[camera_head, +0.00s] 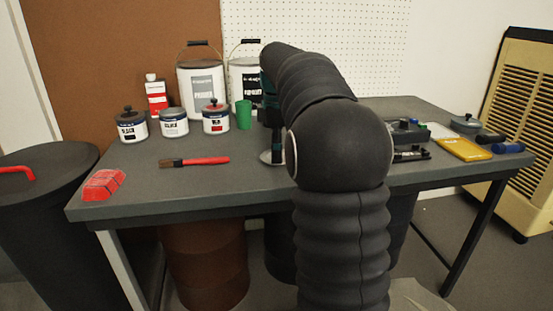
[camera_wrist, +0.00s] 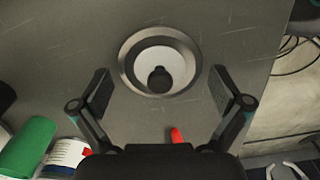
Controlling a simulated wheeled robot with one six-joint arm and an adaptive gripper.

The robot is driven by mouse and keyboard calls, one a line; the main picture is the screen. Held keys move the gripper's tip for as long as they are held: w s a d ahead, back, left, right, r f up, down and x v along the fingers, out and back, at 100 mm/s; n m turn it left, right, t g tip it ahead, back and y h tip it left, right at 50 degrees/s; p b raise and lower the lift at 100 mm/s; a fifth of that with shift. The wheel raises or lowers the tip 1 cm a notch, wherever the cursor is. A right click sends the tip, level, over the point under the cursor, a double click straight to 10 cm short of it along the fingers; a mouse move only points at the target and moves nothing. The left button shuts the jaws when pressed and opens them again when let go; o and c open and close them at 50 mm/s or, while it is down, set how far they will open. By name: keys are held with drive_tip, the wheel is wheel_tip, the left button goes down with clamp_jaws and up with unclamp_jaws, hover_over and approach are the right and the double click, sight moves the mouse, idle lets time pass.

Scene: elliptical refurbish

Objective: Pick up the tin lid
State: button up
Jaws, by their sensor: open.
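The tin lid (camera_wrist: 132,64) lies flat on the grey table in the wrist view, a round disc with a metallic rim, a pale inner face and a black knob in the middle. In the head view its pale edge (camera_head: 266,157) shows beside my arm, and the rest is mostly hidden. My gripper (camera_wrist: 161,90) is open and empty above the table, one finger on each side of the lid's lower part in the picture. The fingers look apart from the lid and its knob.
Small paint tins (camera_head: 174,123) and a green cup (camera_head: 243,115) stand behind to the left. A red-handled brush (camera_head: 205,161) lies left of the lid. Bare table surrounds the lid.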

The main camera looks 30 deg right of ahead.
drive_tip(key=c, duration=1.7)
drive_tip(key=shift+c, duration=0.4)
drive_tip(key=shift+s+f, duration=0.1)
drive_tip(key=shift+f, duration=0.05)
